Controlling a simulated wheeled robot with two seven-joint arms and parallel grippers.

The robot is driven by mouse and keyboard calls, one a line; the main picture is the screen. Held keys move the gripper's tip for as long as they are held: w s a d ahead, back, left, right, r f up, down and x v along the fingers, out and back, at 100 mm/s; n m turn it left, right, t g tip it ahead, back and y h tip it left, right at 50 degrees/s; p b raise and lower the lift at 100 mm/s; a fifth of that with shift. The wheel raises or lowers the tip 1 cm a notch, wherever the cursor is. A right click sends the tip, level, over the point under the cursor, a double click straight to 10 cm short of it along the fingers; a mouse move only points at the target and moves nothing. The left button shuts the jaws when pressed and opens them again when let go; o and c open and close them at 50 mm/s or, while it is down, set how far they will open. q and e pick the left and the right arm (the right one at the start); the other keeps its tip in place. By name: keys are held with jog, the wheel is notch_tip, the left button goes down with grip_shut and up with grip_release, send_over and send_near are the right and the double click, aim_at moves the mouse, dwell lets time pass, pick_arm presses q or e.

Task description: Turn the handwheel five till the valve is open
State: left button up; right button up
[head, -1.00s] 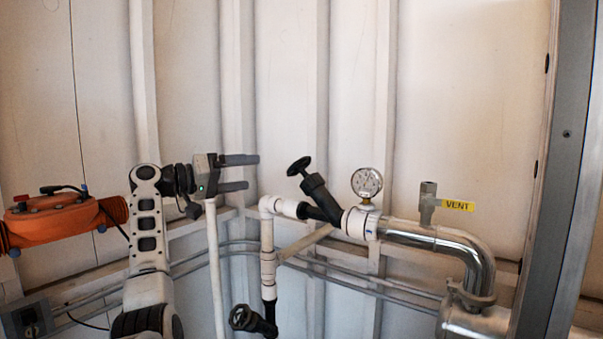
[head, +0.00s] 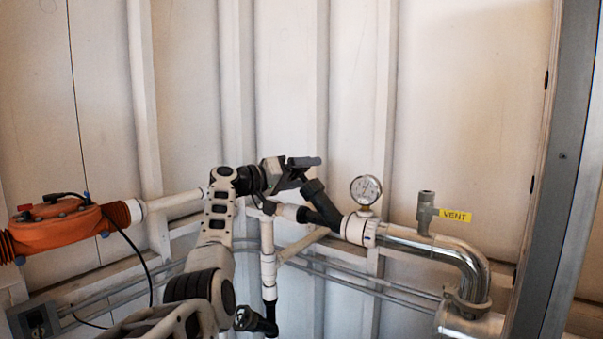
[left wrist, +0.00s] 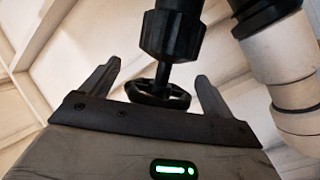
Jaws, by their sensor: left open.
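A black handwheel (left wrist: 158,94) on a stem below a black valve body (left wrist: 172,35) shows in the left wrist view. It sits between the two spread fingers of my left gripper (left wrist: 157,72), with a gap seen on both sides. In the head view my left gripper (head: 303,170) is at the top of the slanted black valve (head: 319,201) and hides its handwheel. Another black handwheel (head: 245,318) is low on the vertical pipe, partly behind my arm. No number is readable on either wheel. My right gripper is not in view.
A pressure gauge (head: 366,189) stands just right of the slanted valve. A vent fitting (head: 426,212) with a yellow tag and a shiny bent pipe (head: 465,255) are farther right. An orange unit (head: 60,226) is at left. A ribbed wall is behind.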

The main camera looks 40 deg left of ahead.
pick_arm(q)
jog(key=c, duration=0.9)
